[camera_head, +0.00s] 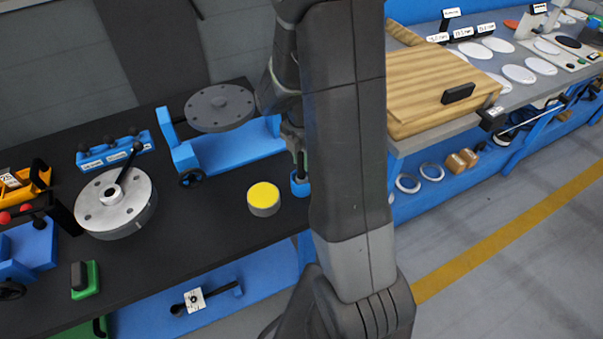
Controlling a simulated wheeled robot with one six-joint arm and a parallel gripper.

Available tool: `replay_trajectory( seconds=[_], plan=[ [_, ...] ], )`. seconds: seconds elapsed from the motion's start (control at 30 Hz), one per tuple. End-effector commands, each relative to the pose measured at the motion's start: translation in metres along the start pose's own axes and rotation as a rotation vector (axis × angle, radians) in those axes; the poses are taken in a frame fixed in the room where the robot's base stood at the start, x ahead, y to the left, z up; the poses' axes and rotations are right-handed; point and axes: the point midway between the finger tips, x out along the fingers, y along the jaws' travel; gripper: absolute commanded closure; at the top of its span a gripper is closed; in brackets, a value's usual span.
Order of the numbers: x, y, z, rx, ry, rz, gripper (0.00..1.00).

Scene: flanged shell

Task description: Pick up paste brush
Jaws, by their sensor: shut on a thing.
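My gripper (294,138) points down beside the large arm link that fills the middle of the head view, and the link partly covers it. It is shut on the paste brush (300,163), whose narrow upright part shows just below the jaws. A small blue holder (299,187) is directly below the brush, at the bench's right edge. I cannot tell whether the brush's lower end is inside the holder or just above it. A round tin with a yellow top (264,197) stands just left of the holder.
A blue stand with a grey flanged disc (219,107) is left of my gripper. A silver flanged part with a handle (115,203) sits farther left on the black bench (178,239). A wooden box (435,88) stands on another bench at right.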

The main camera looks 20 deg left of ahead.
Motion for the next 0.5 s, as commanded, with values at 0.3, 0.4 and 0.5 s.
replay_trajectory(
  seconds=[0.3, 0.4, 0.5],
  plan=[
    [-0.016, 0.001, 0.0, 0.0, -0.002, 0.004, 1.0],
    [-0.034, 0.001, 0.001, 0.0, -0.003, 0.006, 1.0],
    [-0.053, 0.001, 0.0, 0.0, -0.003, 0.006, 1.0]
  ],
)
